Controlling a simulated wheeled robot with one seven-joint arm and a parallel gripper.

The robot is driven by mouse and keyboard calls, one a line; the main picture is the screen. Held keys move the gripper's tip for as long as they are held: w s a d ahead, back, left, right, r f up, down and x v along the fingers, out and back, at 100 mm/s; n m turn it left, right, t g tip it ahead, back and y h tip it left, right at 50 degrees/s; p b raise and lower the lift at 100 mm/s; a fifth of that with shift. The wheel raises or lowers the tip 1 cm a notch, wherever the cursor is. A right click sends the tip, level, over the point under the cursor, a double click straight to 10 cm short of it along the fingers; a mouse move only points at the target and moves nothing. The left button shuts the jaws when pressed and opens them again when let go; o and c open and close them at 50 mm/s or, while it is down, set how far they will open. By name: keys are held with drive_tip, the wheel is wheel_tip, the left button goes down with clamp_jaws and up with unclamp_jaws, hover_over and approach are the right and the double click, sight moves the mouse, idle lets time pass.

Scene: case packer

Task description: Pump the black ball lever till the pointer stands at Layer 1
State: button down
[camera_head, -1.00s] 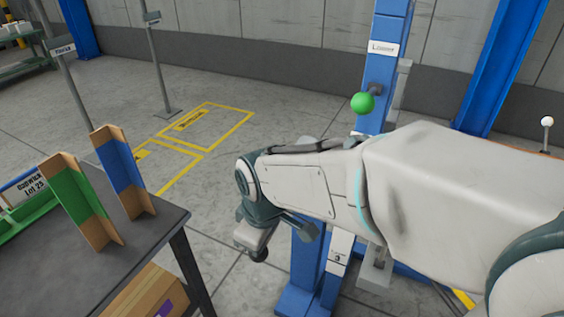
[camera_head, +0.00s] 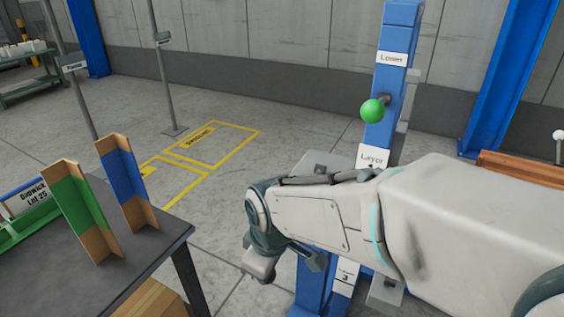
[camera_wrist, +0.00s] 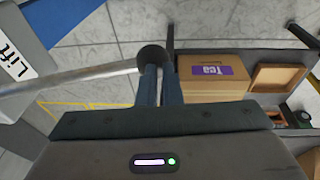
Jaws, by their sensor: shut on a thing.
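The black ball (camera_wrist: 152,57) of the lever sits at the tips of my gripper (camera_wrist: 158,80) in the wrist view. Both fingers are shut on it, and its metal rod (camera_wrist: 75,80) runs off to the left, towards a plate lettered "Lift" (camera_wrist: 15,68). In the head view my gripper (camera_head: 262,266) hangs low beside the blue column (camera_head: 311,277); the ball there is hard to make out. A "Layer" label (camera_head: 372,157) shows above my arm and a label with "3" (camera_head: 345,277) below it. My arm hides the scale between them, and I cannot read the pointer.
A green ball (camera_head: 372,111) sticks out below the "Lower" label (camera_head: 392,59). A dark table (camera_head: 150,248) with green and blue corner pieces stands at left. A carton marked "Tea" (camera_wrist: 215,85) shows in the wrist view. Yellow-marked floor (camera_head: 215,143) behind is clear.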

drive_tip(key=s+a+p+v, duration=0.1)
drive_tip(key=p+v, duration=0.4)
drive_tip(key=v, duration=0.8)
drive_tip(key=shift+s+r+p, duration=0.3)
drive_tip(key=shift+s+p, duration=0.05)
drive_tip(key=shift+s, duration=0.25)
drive_tip(key=shift+a, duration=0.1)
drive_tip(key=d+r+m+p, duration=0.2)
drive_tip(key=d+m+p, duration=0.2)
drive_tip(key=d, duration=0.6)
drive_tip(key=w+d+r+m+h+p, duration=0.1)
drive_tip(key=d+r+m+p, duration=0.1)
drive_tip(key=d+m+p, duration=0.3)
drive_tip(key=d+m, duration=0.4)
drive_tip(key=d, duration=0.1)
drive_tip(key=shift+w+m+t, duration=0.2)
drive_tip(key=shift+m+t, duration=0.1)
drive_tip(key=shift+t, duration=0.1)
